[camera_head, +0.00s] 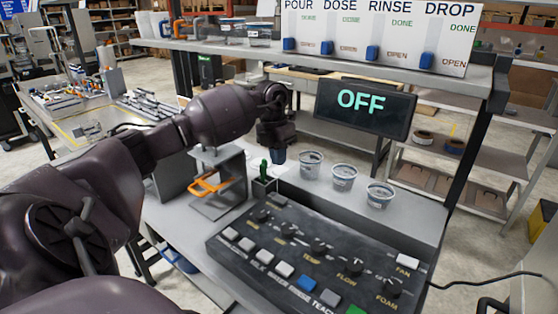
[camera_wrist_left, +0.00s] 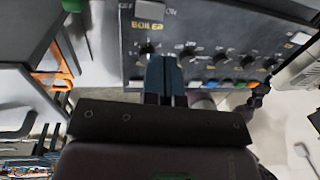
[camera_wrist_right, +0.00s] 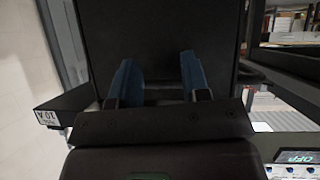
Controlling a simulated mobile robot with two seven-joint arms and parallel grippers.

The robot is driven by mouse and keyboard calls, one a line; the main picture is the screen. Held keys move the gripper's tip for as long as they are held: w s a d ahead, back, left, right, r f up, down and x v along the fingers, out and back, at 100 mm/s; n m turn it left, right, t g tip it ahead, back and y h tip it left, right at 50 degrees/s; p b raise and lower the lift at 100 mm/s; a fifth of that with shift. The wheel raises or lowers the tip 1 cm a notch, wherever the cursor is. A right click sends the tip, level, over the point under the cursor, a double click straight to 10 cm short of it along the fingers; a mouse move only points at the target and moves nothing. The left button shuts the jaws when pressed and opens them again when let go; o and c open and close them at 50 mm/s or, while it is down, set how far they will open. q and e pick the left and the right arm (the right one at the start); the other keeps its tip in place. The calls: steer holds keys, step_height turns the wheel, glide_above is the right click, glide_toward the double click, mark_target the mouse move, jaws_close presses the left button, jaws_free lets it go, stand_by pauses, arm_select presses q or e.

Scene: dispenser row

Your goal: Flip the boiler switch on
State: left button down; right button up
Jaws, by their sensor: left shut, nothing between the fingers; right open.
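The dark control panel (camera_head: 225,250) lies on the bench with knobs and coloured buttons. A small grey switch (camera_head: 277,200) sits at its back left corner. In the left wrist view a grey switch (camera_wrist_left: 150,9) stands by the BOILER label (camera_wrist_left: 149,27), with more lettering beside it. The display (camera_head: 362,105) reads OFF. My right gripper (camera_wrist_right: 158,75) is open and empty, in front of a dark surface.
A small potted cactus (camera_head: 264,177) stands close by the panel's back left corner. A grey stand with an orange handle (camera_head: 208,185) is left of it. Several cups (camera_head: 344,177) stand behind the panel. A sign (camera_head: 377,35) with blue sliders is on the shelf above.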

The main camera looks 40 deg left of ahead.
mark_target(283, 200)
arm_select(q)
steer(key=f, duration=0.3)
steer(key=d+f, duration=0.1)
steer(key=f, duration=0.5)
steer(key=shift+d+f, duration=0.15)
steer(key=shift+f, duration=0.25)
steer(key=shift+w+d+f, duration=0.1)
steer(key=shift+f, duration=0.5)
steer(key=shift+f+p, duration=0.25)
steer(key=shift+p, duration=0.05)
arm_select(e)
steer(key=shift+w+r, duration=0.15)
steer(key=shift+r, duration=0.35)
steer(key=shift+f, duration=0.1)
arm_select(q)
steer(key=shift+d+f+y, duration=0.15)
steer(key=shift+f+y, duration=0.05)
steer(key=shift+y, duration=0.1)
arm_select(e)
steer(key=shift+s+f, duration=0.4)
steer(key=shift+s, duration=0.15)
steer(key=shift+d, duration=0.1)
